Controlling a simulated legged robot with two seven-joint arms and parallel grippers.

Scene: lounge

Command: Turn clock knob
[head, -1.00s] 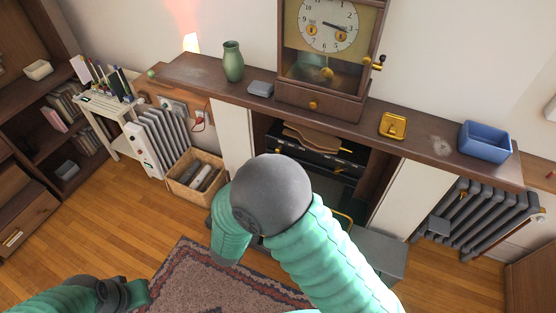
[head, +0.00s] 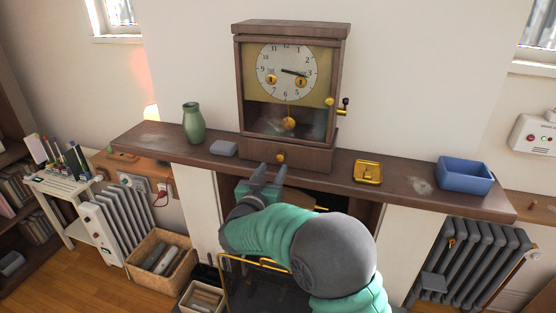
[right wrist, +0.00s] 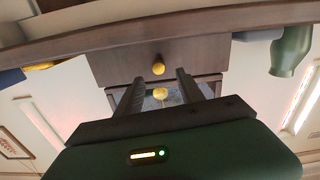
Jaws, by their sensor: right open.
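The wooden clock (head: 288,95) stands upright on the mantel, with a white dial and a brass pendulum (head: 288,123) behind its front. A dark and brass side knob (head: 344,106) sticks out from its right side. A round brass knob (head: 281,158) is on the drawer in its base; it also shows in the right wrist view (right wrist: 158,68). My right gripper (head: 268,171) is open and empty, just in front of the mantel edge and below the drawer knob. Its two fingers (right wrist: 156,86) point toward the clock base, apart from it. My left gripper is out of view.
On the mantel (head: 320,174) stand a green vase (head: 194,123) and a small grey box (head: 223,148) left of the clock. A brass plate (head: 367,172) and a blue bin (head: 465,174) are to its right. A fire screen (head: 232,285) stands below.

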